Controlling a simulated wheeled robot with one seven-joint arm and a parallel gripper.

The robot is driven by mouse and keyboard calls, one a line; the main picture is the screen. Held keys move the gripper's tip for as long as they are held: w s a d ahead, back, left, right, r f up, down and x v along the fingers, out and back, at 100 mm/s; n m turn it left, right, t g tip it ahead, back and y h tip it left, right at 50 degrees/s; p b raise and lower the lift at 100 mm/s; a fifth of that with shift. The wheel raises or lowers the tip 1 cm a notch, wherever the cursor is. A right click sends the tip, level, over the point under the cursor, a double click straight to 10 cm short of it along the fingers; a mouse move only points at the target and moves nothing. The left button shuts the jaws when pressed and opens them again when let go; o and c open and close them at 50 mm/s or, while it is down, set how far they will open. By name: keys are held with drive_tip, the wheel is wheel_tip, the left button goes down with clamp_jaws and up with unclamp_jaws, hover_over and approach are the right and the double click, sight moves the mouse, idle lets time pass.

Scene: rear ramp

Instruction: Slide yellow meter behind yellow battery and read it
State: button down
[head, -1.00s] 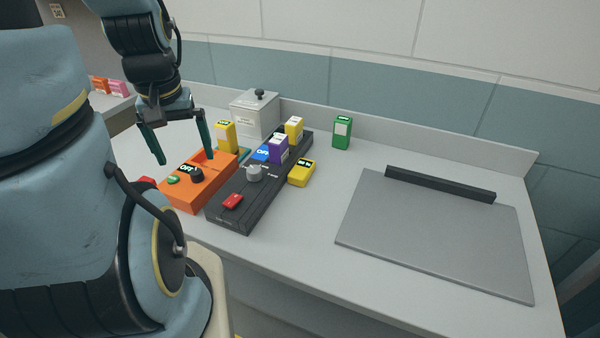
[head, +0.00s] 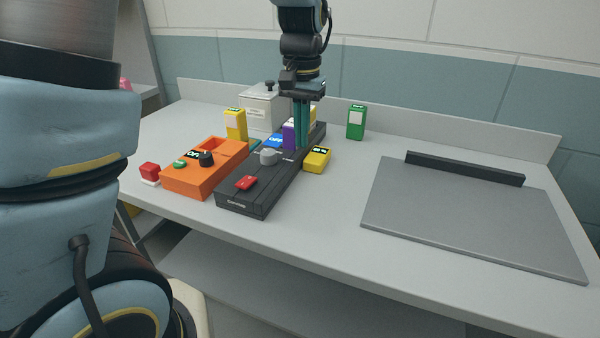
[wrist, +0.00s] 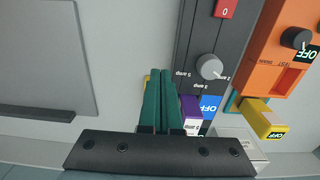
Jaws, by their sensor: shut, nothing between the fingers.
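A low yellow meter (head: 317,158) with a dark display lies on the counter, right of the black rail (head: 240,201); its digits are too small to read. In the wrist view, my gripper (wrist: 160,72) covers most of the meter, with only a yellow sliver (wrist: 147,79) showing.
Left are an orange tester (head: 190,182), a red button (head: 150,171) and an upright yellow box (head: 236,124). A white lidded box (head: 262,104) stands behind. A green box (head: 356,122) is back right. A grey board (head: 470,215) lies right, with clear counter before it.

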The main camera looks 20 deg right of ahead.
sight(309, 176)
wheel_tip(309, 176, down, 10)
drive_tip(key=shift+s+r+p, duration=0.1)
drive_tip(key=shift+r+p, duration=0.15)
drive_tip(key=shift+p, duration=0.45)
drive_tip(key=shift+w+d+f+p, duration=0.15)
drive_tip(key=shift+w+d+p, duration=0.5)
drive_tip(key=shift+w+d, duration=0.5)
drive_tip(key=shift+w+d+f, duration=0.1)
drive_tip(key=shift+w+d, duration=0.15)
drive_tip(key=shift+w, duration=0.15)
